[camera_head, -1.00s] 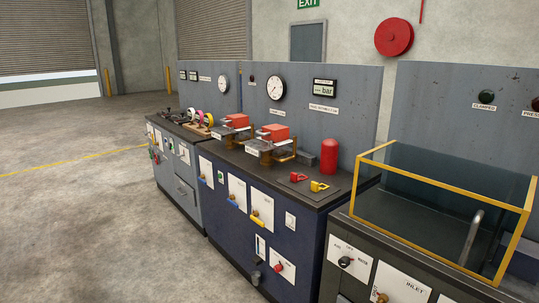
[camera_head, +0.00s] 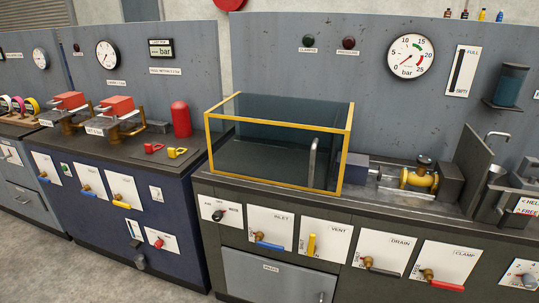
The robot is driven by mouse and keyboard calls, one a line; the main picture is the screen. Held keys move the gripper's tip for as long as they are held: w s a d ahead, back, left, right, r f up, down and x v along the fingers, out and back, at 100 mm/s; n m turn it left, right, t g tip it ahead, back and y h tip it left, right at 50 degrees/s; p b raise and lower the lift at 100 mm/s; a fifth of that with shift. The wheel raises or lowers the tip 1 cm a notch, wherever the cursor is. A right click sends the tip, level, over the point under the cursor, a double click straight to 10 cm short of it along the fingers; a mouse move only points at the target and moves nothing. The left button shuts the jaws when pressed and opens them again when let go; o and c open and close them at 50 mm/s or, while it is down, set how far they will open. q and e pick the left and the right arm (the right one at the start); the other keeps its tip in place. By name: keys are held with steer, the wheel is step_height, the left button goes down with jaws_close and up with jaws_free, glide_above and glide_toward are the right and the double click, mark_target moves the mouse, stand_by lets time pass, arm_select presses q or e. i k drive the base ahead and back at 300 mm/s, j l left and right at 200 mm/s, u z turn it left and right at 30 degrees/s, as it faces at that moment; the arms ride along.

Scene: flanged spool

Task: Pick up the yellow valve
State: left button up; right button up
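A yellow valve (camera_head: 420,180) with a dark round top sits on the counter at the right of the head view. It lies in a fixture between a blue-grey block (camera_head: 355,172) on its left and a dark block (camera_head: 451,182) on its right. A thin rod reaches from the left block toward the valve; I cannot tell whether it touches. Neither of my grippers shows in the head view.
A yellow-framed clear box (camera_head: 275,150) stands left of the valve. A dark upright panel (camera_head: 471,168) and a sink area stand to its right. The counter front (camera_head: 268,283) carries coloured handles labelled inlet, vent, drain and clamp. A pressure gauge (camera_head: 408,55) hangs behind.

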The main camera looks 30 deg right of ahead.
mark_target(419, 177)
steer(key=z, duration=2)
steer(key=i+j+z, duration=0.2)
steer(key=z, duration=0.25)
steer(key=i+j+z, duration=0.15)
steer(key=z, duration=0.25)
steer(key=i+j+z, duration=0.1)
steer(key=j+z, duration=0.35)
